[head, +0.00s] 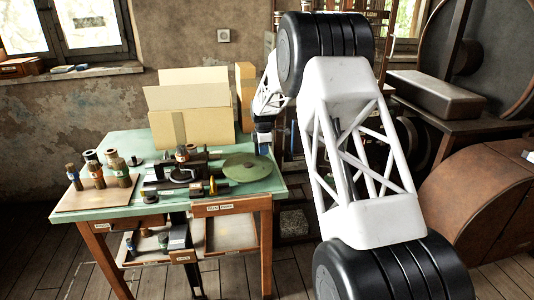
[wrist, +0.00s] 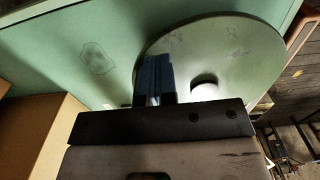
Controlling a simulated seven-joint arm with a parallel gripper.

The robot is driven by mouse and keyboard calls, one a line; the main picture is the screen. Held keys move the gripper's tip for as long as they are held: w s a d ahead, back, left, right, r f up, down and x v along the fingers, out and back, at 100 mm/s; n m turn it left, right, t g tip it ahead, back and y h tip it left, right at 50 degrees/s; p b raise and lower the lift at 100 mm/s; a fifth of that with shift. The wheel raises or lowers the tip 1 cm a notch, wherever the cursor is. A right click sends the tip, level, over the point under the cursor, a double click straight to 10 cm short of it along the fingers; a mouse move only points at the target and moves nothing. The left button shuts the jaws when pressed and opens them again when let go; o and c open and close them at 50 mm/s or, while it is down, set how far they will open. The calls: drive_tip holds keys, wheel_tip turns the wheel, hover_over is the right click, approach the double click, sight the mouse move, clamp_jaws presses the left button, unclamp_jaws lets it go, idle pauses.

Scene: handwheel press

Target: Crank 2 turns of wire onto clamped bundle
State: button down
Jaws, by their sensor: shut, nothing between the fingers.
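A round green disc (head: 247,167), which looks like the handwheel, lies flat at the right of the dark press (head: 178,175) on the green table. My gripper (head: 263,146) points down over the disc's far part. In the wrist view its blue fingers (wrist: 153,80) are shut together with nothing between them. A pale round knob (wrist: 205,88) stands on the disc (wrist: 250,50) just right of the fingers; whether they touch it I cannot tell. A small upright bundle (head: 182,153) with a brownish band stands at the press. Any wire on it is too small to make out.
Several banded bundles or spools (head: 97,176) stand on a board (head: 75,203) at the table's left. Cardboard boxes (head: 190,97) stand along the table's back. Open trays (head: 232,207) sit under the front edge. Dark machinery (head: 435,95) stands to the right.

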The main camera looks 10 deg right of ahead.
sight(254, 155)
drive_tip(key=shift+w+a, duration=0.9)
drive_tip(key=shift+w, duration=0.05)
drive_tip(key=shift+w+a, duration=0.3)
drive_tip(key=shift+a, duration=0.2)
drive_tip(key=shift+w+a, duration=0.25)
drive_tip(key=shift+a, duration=0.2)
drive_tip(key=shift+s+d, duration=0.1)
drive_tip(key=shift+d, duration=0.95)
drive_tip(key=shift+r, duration=4)
drive_tip(key=shift+s, duration=0.1)
